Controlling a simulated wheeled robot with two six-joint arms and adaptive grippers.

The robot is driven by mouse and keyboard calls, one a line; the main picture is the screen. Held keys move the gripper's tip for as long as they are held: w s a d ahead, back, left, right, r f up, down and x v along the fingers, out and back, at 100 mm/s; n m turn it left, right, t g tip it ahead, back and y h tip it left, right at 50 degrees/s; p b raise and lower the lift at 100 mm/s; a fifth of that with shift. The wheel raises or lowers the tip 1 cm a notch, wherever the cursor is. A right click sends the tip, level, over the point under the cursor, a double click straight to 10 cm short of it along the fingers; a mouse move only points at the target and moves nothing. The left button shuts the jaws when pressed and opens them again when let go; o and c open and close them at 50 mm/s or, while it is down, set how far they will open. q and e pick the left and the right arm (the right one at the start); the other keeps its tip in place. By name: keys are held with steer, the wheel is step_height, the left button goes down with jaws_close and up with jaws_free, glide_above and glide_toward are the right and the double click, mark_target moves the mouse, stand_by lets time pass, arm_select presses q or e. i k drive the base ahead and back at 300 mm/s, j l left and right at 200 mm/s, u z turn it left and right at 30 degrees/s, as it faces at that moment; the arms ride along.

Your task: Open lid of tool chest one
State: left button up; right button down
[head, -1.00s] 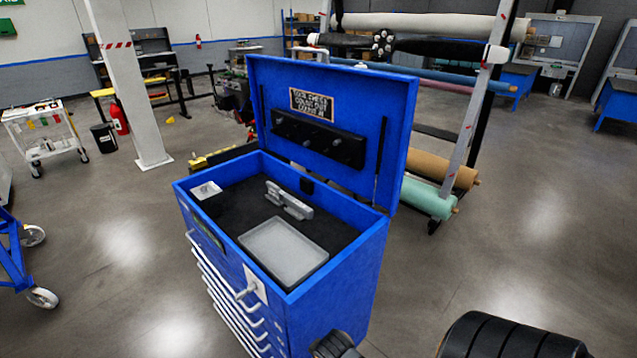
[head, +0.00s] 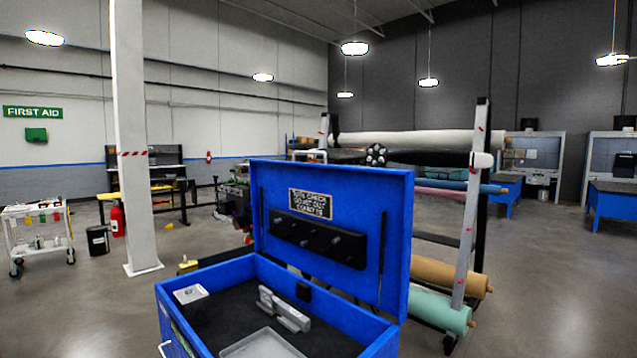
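The blue tool chest (head: 182,303) stands in front of me in the head view, its lower part cut off by the bottom edge. Its lid (head: 287,178) stands raised and tilted back at the rear of the box. A label and a dark strip with pegs show on the lid's inner face. Inside the chest are a grey tool (head: 284,309), a grey tray (head: 262,345) partly out of frame, and a small white block (head: 190,293). Neither of my grippers shows in this view.
A rack with rolls of material (head: 466,220) stands behind and right of the chest. A white pillar (head: 131,150), a red extinguisher (head: 117,219) and a white cart (head: 38,235) are at the left. Floor is free at the right front.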

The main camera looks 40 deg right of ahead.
mark_target(348, 228)
steer(key=i+l+u, duration=0.15)
steer(key=l, duration=1.1)
steer(key=i+l+u, duration=0.1)
steer(key=l, duration=1.15)
steer(key=i+l+u, duration=0.15)
steer(key=l, duration=1.1)
steer(key=k, duration=0.05)
